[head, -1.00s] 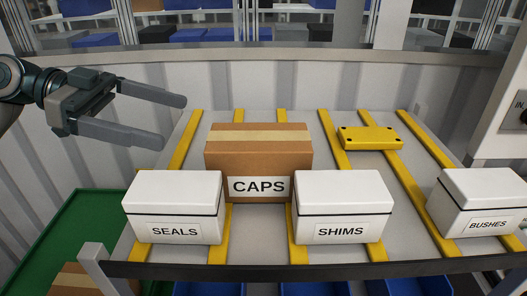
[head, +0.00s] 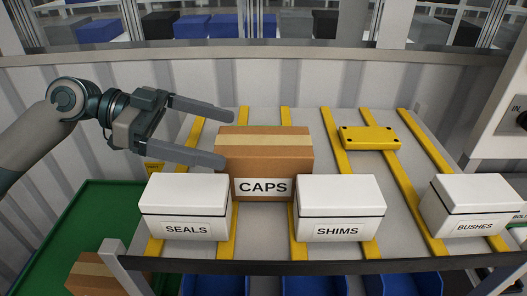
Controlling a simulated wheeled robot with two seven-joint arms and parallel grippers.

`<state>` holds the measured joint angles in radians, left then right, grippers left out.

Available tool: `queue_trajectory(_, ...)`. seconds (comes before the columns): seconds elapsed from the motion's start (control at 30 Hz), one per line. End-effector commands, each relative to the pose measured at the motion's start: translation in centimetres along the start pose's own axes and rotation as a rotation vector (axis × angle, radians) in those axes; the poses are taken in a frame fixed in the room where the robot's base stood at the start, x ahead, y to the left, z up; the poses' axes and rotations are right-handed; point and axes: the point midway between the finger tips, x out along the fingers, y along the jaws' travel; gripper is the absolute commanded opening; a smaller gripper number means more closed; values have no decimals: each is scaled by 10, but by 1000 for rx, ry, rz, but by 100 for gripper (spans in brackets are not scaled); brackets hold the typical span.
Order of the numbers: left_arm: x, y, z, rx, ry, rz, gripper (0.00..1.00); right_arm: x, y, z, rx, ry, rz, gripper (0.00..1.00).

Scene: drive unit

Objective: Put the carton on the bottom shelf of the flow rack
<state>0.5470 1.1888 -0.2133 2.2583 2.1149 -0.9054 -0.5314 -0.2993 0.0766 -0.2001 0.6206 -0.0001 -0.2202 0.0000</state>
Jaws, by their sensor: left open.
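A brown carton labelled CAPS (head: 264,168) stands upright on the sloping grey rack shelf (head: 270,243) with yellow strips, behind two white boxes. My left gripper (head: 226,139) is open and empty, reaching in from the left. Its fingers are apart at the carton's left side, the nearer one overlapping the carton's left edge in the picture; I cannot tell whether it touches. A second brown carton (head: 92,272) shows partly at the lower left, by a green surface, cut by the frame and a rack post. My right gripper is not in view.
White boxes labelled SEALS (head: 186,195), SHIMS (head: 338,195) and BUSHES (head: 474,197) stand along the shelf's front. A yellow block (head: 370,138) lies at the back right. Blue bins (head: 305,285) show below the dark front rail (head: 340,266).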

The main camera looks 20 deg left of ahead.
Motion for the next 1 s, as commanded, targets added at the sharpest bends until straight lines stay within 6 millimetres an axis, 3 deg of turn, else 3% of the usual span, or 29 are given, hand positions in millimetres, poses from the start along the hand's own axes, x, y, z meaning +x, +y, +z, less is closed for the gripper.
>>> queue_trajectory(0.03, 7, 0, -6, -1, 3, 3, 96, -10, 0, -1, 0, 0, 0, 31)
queue_trajectory(0.3, 39, 0, -2, 0, 2, 2, 96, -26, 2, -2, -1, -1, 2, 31)
queue_trajectory(0.77, 44, -1, 0, -1, 1, 0, 96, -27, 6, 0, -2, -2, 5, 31)
queue_trajectory(1.0, 56, -4, -3, -3, 2, 2, 96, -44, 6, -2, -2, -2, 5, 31)
